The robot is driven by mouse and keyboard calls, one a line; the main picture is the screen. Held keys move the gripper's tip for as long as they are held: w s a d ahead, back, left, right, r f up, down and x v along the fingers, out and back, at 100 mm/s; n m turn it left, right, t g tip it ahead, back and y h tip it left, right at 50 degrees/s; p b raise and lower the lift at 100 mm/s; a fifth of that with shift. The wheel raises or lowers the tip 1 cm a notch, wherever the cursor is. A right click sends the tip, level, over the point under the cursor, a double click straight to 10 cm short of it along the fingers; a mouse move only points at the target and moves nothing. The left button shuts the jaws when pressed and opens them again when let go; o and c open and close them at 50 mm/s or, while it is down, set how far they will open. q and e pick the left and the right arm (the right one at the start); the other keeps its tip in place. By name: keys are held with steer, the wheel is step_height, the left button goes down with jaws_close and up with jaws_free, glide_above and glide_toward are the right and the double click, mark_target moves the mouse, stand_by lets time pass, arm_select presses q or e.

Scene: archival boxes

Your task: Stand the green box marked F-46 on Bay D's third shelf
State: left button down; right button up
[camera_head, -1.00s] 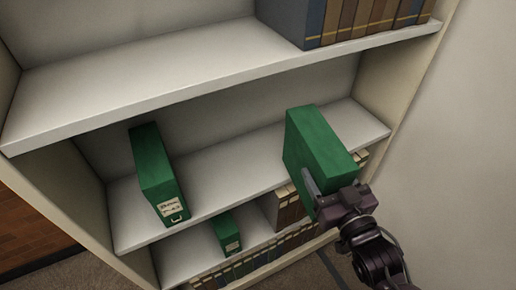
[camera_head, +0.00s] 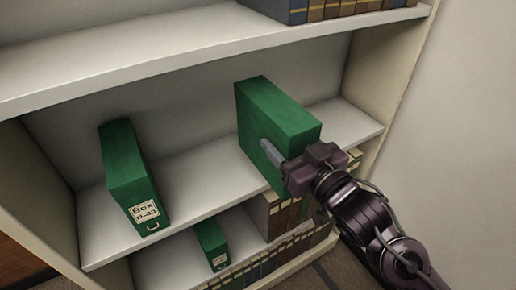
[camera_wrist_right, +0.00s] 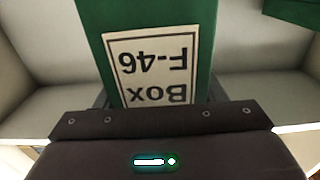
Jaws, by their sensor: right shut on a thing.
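The green box marked F-46 (camera_head: 275,115) is held upright by my right gripper (camera_head: 285,163) at the right part of the middle visible shelf (camera_head: 205,165). In the right wrist view its label (camera_wrist_right: 152,65) reads "Box F-46" upside down, and the gripper is shut on the box. I cannot tell whether the box's base touches the shelf; the gripper and shelf edge hide it. Another green box (camera_head: 128,170), its label reading "Box" and what looks like P-43, stands on the left of the same shelf. My left gripper is not in view.
A smaller green box (camera_head: 211,243) stands on the shelf below, beside rows of brown and dark volumes (camera_head: 285,215). The shelf above (camera_head: 130,60) carries more volumes at its right. The shelf between the two larger green boxes is clear.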

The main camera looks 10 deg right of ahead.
steer(key=p+x, duration=0.1)
steer(key=x, duration=0.2)
steer(key=f+p+x, duration=0.1)
steer(key=x, duration=0.3)
steer(key=f+p+x, duration=0.1)
steer(key=x, duration=0.3)
steer(key=shift+w+f, duration=0.15)
step_height(320, 180, down, 3)
steer(key=shift+f+p, duration=0.2)
steer(key=shift+p, duration=0.35)
steer(key=shift+w+f+p, duration=0.15)
steer(key=shift+f+p, duration=0.2)
steer(key=shift+f, duration=0.35)
steer(key=o, duration=1.4)
steer(key=shift+f, duration=0.1)
steer(key=shift+o, duration=0.2)
